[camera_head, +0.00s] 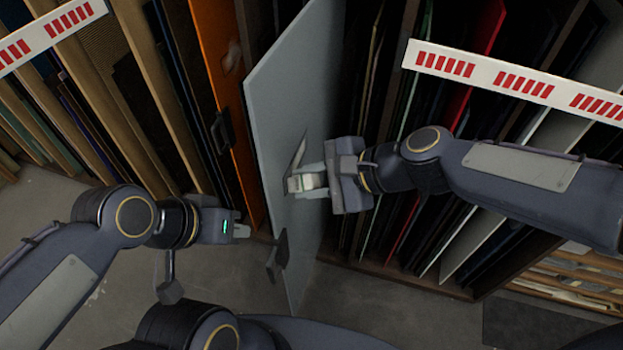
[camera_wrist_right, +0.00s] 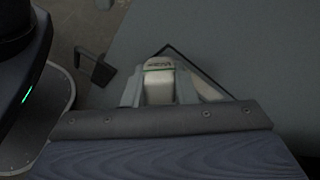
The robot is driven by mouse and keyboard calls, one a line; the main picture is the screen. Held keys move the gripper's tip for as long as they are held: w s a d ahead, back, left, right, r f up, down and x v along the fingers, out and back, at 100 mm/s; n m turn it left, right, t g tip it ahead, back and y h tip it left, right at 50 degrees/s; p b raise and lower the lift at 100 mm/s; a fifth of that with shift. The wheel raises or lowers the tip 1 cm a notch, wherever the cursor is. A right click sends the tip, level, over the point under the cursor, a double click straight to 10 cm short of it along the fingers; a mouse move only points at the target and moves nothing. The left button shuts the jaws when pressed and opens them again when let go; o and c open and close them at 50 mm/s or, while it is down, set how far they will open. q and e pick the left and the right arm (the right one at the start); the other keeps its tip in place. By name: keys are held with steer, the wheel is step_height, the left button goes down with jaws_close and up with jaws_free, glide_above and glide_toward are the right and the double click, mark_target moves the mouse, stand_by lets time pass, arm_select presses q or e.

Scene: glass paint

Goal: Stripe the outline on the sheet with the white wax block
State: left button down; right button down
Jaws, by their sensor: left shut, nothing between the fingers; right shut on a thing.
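The pale grey sheet (camera_head: 290,80) stands on edge, tilted, pulled out of the rack; it also fills the right of the wrist view (camera_wrist_right: 260,60). My right gripper (camera_head: 306,183) is shut on the white wax block (camera_head: 299,185) in front of the sheet's face. In the right wrist view the block (camera_wrist_right: 158,84) sits between the fingers. Thin dark lines of the outline (camera_wrist_right: 205,76) show around it, partly hidden by gripper and block. Whether the block touches the sheet I cannot tell. My left gripper (camera_head: 243,231) is shut and empty, left of the sheet's lower part.
A black handle (camera_head: 278,255) is on the sheet's lower near edge. An orange panel (camera_head: 213,60) with another black handle (camera_head: 222,132) stands to the left. Racks of upright panels fill both sides, under white rails with red marks (camera_head: 520,82). Grey floor is in front.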

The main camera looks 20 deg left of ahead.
steer(key=shift+w+d+p, duration=0.15)
steer(key=shift+w+p, duration=0.45)
steer(key=shift+w, duration=1.4)
steer(key=shift+s+a+b, duration=0.15)
steer(key=shift+s, duration=0.95)
steer(key=shift+s+a+b, duration=0.15)
steer(key=shift+s, duration=0.9)
steer(key=shift+d, duration=0.1)
steer(key=shift+d, duration=2.9)
steer(key=d, duration=0.3)
